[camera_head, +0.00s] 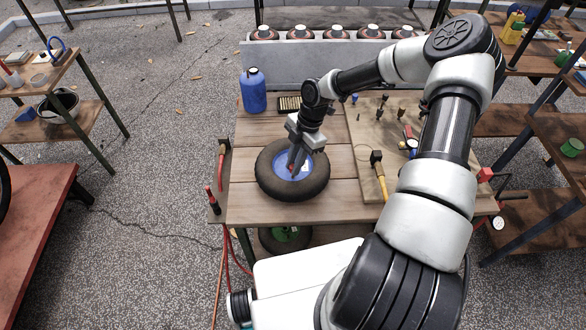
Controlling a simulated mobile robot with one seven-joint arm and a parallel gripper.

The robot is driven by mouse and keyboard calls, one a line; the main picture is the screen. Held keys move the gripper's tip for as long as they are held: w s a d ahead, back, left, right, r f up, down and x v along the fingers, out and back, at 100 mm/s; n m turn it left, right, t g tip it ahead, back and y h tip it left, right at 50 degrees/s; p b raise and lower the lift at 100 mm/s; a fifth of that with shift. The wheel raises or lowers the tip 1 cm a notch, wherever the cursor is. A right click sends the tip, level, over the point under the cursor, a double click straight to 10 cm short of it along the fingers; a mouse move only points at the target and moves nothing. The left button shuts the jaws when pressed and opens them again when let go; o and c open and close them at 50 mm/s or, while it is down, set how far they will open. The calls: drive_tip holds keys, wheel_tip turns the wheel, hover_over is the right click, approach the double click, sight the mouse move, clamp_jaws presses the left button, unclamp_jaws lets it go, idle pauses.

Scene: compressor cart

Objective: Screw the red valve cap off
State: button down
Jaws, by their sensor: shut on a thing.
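A black tyre (262,178) with a blue rim (308,166) lies flat on the wooden table. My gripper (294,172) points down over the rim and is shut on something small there. A small bit of red (292,177) shows at the fingertips, which I take to be the red valve cap. The fingers hide most of it, and I cannot tell whether it is still seated on the valve.
A blue bottle (253,90) stands behind the tyre at the table's back left. A board (352,140) with small fittings and a yellow-handled hammer (379,175) lie to the right. The table's front left is clear.

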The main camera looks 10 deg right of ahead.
drive_tip(key=shift+n, duration=0.6)
drive_tip(key=shift+w+f+n+g+b, duration=0.15)
drive_tip(key=shift+n+g+b, duration=0.25)
drive_tip(key=shift+n, duration=0.4)
drive_tip(key=shift+n+h, duration=0.4)
drive_tip(key=shift+n, duration=0.4)
drive_tip(key=c, duration=1.6)
unclamp_jaws()
drive_tip(key=shift+r, duration=0.2)
drive_tip(key=shift+r+p, duration=0.65)
drive_tip(key=shift+r, duration=1.8)
